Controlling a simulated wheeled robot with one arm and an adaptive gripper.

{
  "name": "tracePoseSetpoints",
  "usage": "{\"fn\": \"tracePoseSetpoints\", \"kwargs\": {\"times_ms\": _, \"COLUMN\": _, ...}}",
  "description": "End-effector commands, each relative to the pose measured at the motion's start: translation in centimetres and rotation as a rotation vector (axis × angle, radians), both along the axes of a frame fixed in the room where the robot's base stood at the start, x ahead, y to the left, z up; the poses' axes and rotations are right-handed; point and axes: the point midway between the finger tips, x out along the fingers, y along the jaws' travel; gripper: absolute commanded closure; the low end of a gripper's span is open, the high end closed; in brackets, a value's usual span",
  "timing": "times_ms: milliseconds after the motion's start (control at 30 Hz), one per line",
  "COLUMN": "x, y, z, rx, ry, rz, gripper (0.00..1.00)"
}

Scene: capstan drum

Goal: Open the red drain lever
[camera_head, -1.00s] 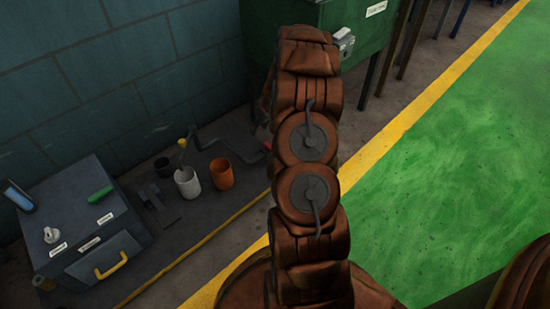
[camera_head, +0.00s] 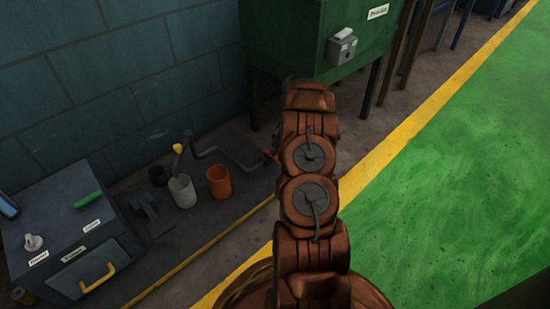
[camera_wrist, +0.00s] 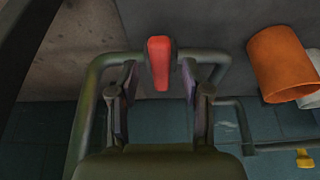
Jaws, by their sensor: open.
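The red drain lever (camera_wrist: 159,62) stands out in the wrist view as a short red grip with a dark edge. In the head view only a small bit of red (camera_head: 268,156) shows beside my arm, at the end of a dark bent pipe (camera_head: 230,151). My gripper (camera_wrist: 159,70) is open, with one finger to each side of the lever in the wrist view. I see no contact, and cannot tell how deep the lever sits between the fingers. In the head view my arm hides the gripper.
An orange cup (camera_head: 219,182) and a white cup (camera_head: 182,190) stand left of the lever. A dark box with a yellow handle (camera_head: 97,278) is at lower left. A green cabinet (camera_head: 290,40) stands behind. The green floor (camera_head: 460,170) at right is clear.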

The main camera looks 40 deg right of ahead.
Motion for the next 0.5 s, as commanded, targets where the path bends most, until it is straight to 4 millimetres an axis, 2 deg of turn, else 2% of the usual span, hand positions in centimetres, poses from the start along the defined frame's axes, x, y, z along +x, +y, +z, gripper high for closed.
{"fn": "tracePoseSetpoints", "kwargs": {"times_ms": 100, "x": 0.27, "y": 0.02, "z": -0.91, "rx": 0.001, "ry": 0.001, "rz": 0.0, "gripper": 0.52}}
{"fn": "tracePoseSetpoints", "kwargs": {"times_ms": 433, "x": 0.47, "y": 0.02, "z": -0.98, "rx": 0.0, "ry": -0.001, "rz": 0.001, "gripper": 0.52}}
{"fn": "tracePoseSetpoints", "kwargs": {"times_ms": 500, "x": 0.46, "y": 0.03, "z": -0.97, "rx": 0.0, "ry": -0.001, "rz": 0.001, "gripper": 0.58}}
